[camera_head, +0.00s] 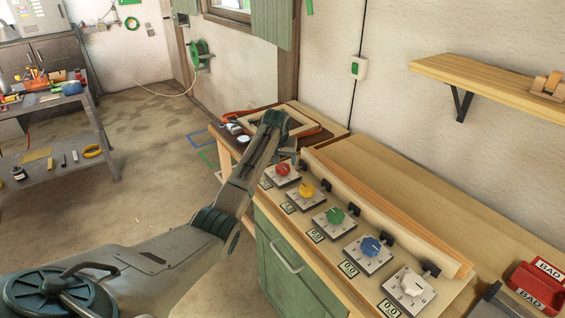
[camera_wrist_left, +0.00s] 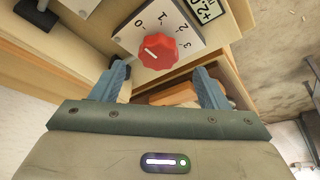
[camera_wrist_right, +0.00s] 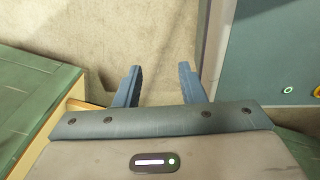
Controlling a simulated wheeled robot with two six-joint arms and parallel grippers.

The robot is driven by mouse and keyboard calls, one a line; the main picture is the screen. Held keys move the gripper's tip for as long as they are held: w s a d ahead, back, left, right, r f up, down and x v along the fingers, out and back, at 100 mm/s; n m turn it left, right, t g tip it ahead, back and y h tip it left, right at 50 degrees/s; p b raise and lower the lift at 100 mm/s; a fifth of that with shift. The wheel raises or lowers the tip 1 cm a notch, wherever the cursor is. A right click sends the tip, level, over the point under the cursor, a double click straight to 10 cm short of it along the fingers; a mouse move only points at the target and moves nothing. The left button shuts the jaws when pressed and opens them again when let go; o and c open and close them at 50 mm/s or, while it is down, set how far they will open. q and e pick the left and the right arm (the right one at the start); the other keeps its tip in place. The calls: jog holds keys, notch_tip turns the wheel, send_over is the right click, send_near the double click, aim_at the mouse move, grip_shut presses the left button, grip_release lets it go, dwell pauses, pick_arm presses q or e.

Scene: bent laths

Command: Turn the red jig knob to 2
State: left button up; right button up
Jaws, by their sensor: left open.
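The red jig knob (camera_head: 282,170) sits on a pale plate at the far end of a row of coloured knobs on the bench. In the left wrist view the red knob (camera_wrist_left: 158,50) lies just beyond my left fingertips, with a short white mark on its left part. Numbers 0 to 3 run around its plate (camera_wrist_left: 190,45); a partly cut-off display (camera_wrist_left: 207,10) is beside it. My left gripper (camera_wrist_left: 159,70) is open and empty, its fingers apart from the knob. My right gripper (camera_wrist_right: 159,70) is open and empty above the floor, away from the bench knobs.
Yellow (camera_head: 306,188), green (camera_head: 335,215), blue (camera_head: 371,246) and white (camera_head: 413,286) knobs stand in line nearer me. A wooden rail (camera_head: 385,215) runs behind them. A red BAD bin (camera_head: 538,288) stands at the right. The bench top behind the rail is largely clear.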

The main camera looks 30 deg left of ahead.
aim_at(283, 166)
pick_arm(q)
jog(key=x, duration=0.4)
jog(key=shift+w, duration=0.25)
jog(key=shift+f+p, duration=0.3)
jog(key=shift+f, duration=0.05)
jog(key=shift+w, duration=0.1)
jog(key=shift+c, duration=1.1)
jog(key=c, duration=0.8)
jog(key=shift+o, duration=0.2)
pick_arm(e)
jog(key=shift+w+d+r, duration=0.15)
jog(key=shift+w+r, duration=0.3)
jog(key=shift+w, duration=0.3)
